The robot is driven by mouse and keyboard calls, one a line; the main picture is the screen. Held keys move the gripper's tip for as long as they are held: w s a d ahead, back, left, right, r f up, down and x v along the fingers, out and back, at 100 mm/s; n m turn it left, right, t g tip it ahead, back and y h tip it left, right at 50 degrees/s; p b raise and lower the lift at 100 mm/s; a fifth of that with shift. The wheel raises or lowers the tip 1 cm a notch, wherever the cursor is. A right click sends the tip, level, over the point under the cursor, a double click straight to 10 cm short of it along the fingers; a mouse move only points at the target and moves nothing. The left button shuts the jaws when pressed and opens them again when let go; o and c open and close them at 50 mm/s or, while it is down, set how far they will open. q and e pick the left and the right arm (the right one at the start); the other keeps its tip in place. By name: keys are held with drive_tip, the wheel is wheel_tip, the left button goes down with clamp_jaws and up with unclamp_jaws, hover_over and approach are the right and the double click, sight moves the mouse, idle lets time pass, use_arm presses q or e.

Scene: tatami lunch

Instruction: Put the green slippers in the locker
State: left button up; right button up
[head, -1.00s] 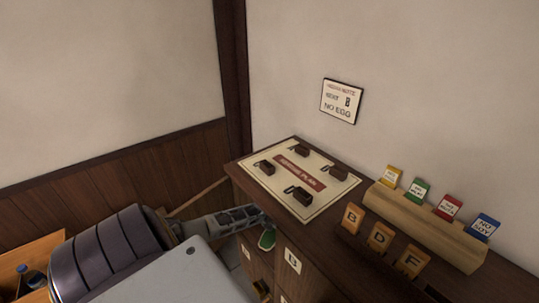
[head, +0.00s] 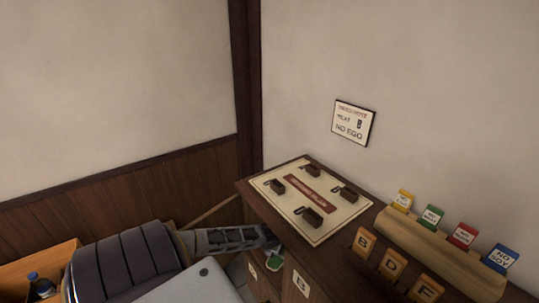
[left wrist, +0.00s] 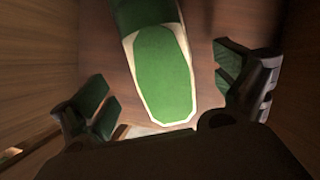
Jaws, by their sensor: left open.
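A green slipper (left wrist: 163,75) with a pale rim lies in the left wrist view on a brown wooden surface with wooden walls at both sides. My left gripper (left wrist: 162,88) is open, with its green-padded fingers apart on either side of the slipper's near end. In the head view a small part of green slipper (head: 274,262) shows at the end of my left arm, in an opening at the left part of the locker (head: 270,280). The fingers are mostly hidden there. My right gripper is not in view.
On the locker top lie a cream board (head: 330,221) with dark pegs, lettered wooden tags (head: 393,265) and a wooden holder (head: 430,245) with coloured cards. A wall sign (head: 353,123) hangs above. An orange box (head: 45,262) with a bottle stands at lower left.

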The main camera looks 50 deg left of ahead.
sight(271, 266)
use_arm(q)
drive_tip(key=shift+s+d+p, duration=0.1)
drive_tip(key=shift+s+d, duration=0.25)
drive_tip(key=shift+s, duration=0.7)
drive_tip(key=shift+s+d+p, duration=0.1)
drive_tip(key=shift+s+d, duration=0.2)
drive_tip(key=shift+s, duration=0.8)
drive_tip(key=shift+s+d+p, duration=0.1)
drive_tip(key=shift+s+d, duration=0.25)
drive_tip(key=shift+s, duration=0.7)
drive_tip(key=shift+s+d, duration=0.1)
drive_tip(key=shift+s, duration=0.1)
drive_tip(key=shift+o, duration=0.2)
